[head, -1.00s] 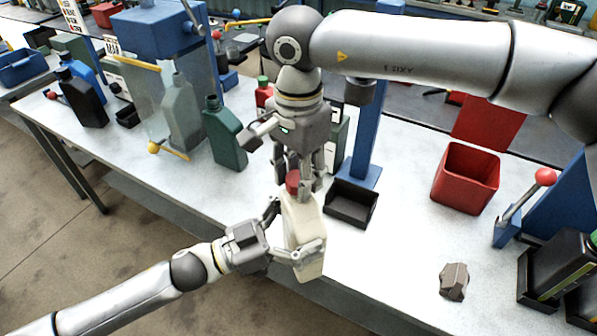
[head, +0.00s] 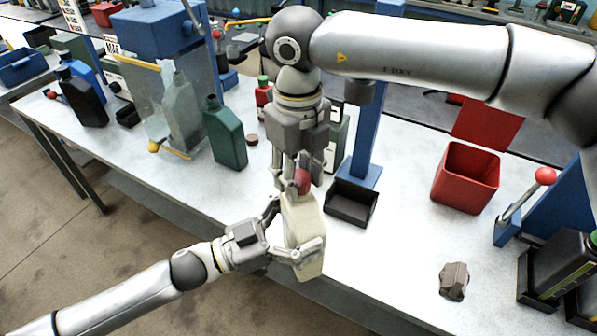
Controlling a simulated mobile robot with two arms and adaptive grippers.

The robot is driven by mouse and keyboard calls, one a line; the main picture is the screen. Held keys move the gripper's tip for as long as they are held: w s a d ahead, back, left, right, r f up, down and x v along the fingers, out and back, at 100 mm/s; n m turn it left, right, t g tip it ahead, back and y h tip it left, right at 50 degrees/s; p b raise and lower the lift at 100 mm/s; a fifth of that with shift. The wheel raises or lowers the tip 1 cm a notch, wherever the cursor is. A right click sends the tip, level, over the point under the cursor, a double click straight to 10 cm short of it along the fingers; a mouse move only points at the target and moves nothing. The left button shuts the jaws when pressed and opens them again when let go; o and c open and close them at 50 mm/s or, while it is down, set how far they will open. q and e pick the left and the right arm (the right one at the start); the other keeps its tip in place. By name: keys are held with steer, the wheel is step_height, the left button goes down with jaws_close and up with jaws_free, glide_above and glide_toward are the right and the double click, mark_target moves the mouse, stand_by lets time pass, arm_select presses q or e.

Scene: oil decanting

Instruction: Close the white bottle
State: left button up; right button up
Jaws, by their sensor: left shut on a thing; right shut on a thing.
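The white bottle (head: 303,226) stands near the front edge of the table, looking cream-coloured and slightly tilted in the view. My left gripper (head: 285,238) is shut around its body from the left. A red cap (head: 302,180) is at the top of the bottle, at its neck. My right gripper (head: 293,178) points down from above and is shut on the red cap. The fingers partly hide the cap, and I cannot tell how far it is screwed on.
A black tray (head: 352,204) is just right of the bottle, before a blue post (head: 369,135). A green bottle (head: 224,135) stands to the left. A red bin (head: 466,178) and a grey-brown lump (head: 454,281) are on the right. The table between them is clear.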

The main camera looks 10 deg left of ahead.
steer(key=m, duration=0.6)
steer(key=shift+w+a+r+m, duration=0.1)
steer(key=shift+w+m, duration=0.05)
steer(key=shift+m, duration=0.25)
steer(key=o, duration=1.2)
step_height(320, 180, up, 12)
